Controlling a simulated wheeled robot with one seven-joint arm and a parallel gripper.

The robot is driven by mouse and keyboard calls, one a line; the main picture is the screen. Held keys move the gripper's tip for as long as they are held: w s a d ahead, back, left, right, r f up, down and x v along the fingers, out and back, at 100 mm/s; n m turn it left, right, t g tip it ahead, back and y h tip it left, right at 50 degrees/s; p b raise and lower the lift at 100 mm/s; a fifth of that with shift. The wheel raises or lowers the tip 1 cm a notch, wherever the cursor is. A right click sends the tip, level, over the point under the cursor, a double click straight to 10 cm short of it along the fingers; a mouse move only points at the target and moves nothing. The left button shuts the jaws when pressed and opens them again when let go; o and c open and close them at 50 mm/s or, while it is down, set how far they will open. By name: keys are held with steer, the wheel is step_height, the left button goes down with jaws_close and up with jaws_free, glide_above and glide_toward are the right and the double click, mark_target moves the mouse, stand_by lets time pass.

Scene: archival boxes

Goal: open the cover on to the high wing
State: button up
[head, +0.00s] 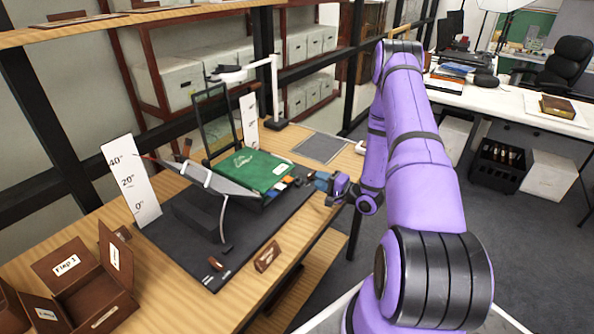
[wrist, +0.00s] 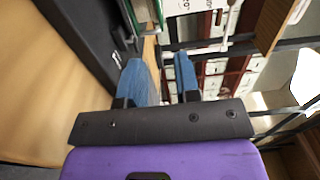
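The green book (head: 250,169) lies closed, its lettered cover facing up, on the cradle on the dark mat (head: 185,255). A grey wing (head: 205,178) slopes up to the left beside it, near a white angle board (head: 132,182) marked 0, 20 and 40 degrees. A dark upright frame (head: 214,120) stands behind. My gripper (head: 322,182) is right of the book, its blue fingers pointing towards it, apart from the cover. In the wrist view my gripper (wrist: 160,64) has its fingers spread with nothing between them. A green cover edge and pale pages (wrist: 143,12) show beyond the fingertips.
Brown boxes (head: 85,285) stand at the table's near left. A brown block (head: 267,258) sits at the front edge. A white lamp stand (head: 276,95) and a second angle board (head: 249,122) are behind the book. A grey pad (head: 320,148) lies at the far right.

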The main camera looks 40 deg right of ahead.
glide_above(296, 185)
steer(key=shift+d, duration=0.1)
stand_by(0.4)
jaws_close()
